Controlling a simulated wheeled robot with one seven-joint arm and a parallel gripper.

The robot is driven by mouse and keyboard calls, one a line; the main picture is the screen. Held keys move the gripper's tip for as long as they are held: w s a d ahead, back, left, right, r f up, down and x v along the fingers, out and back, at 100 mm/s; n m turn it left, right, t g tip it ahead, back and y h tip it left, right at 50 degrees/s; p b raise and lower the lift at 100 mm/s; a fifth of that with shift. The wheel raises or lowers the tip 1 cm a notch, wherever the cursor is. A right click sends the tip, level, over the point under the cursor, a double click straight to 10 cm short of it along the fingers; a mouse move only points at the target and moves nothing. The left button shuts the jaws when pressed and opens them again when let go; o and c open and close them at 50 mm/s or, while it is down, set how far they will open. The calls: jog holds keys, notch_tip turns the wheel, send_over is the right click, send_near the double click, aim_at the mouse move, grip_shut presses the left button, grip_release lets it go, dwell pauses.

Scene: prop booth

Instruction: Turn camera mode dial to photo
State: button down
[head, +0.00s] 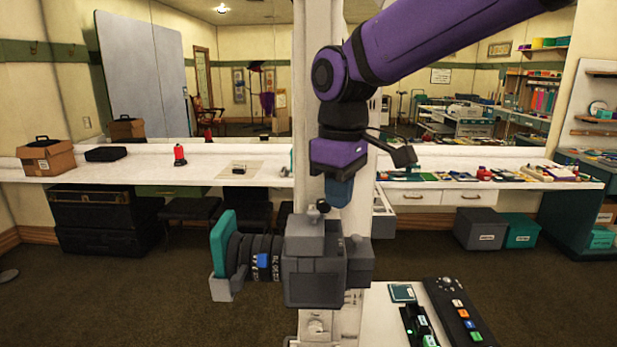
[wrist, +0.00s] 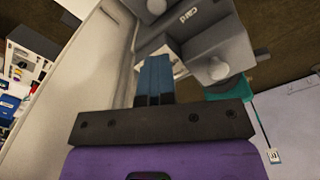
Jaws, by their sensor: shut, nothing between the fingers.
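A large grey prop camera (head: 314,275) stands in the middle of the head view, its ringed lens and teal hood (head: 221,240) facing left. Small dark knobs (head: 322,206) sit on its top; I cannot tell which is the mode dial or read any setting. My gripper (head: 336,200), with blue fingers, points down just above and behind the camera's top. The fingers are shut and empty. In the wrist view the blue fingertips (wrist: 155,62) show beside the grey camera body (wrist: 205,38), which bears a "CARD" label and round knobs (wrist: 213,70). Contact cannot be told.
A white post (head: 340,325) rises behind the camera. A control panel (head: 460,312) with coloured buttons lies at lower right. A long white counter (head: 230,176) runs along the back, with a cardboard box (head: 47,158) at left.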

jog(key=shift+s+f, duration=0.55)
jog(key=shift+w+d+r, duration=0.1)
jog(key=shift+w+r, duration=0.05)
jog(key=shift+r, duration=1.4)
jog(key=shift+w+d+r, duration=0.1)
jog(key=shift+w+r, duration=0.05)
jog(key=shift+r, duration=1.4)
jog(key=shift+w+a+r, duration=0.1)
jog(key=shift+w+r, duration=0.45)
jog(key=shift+f, duration=0.1)
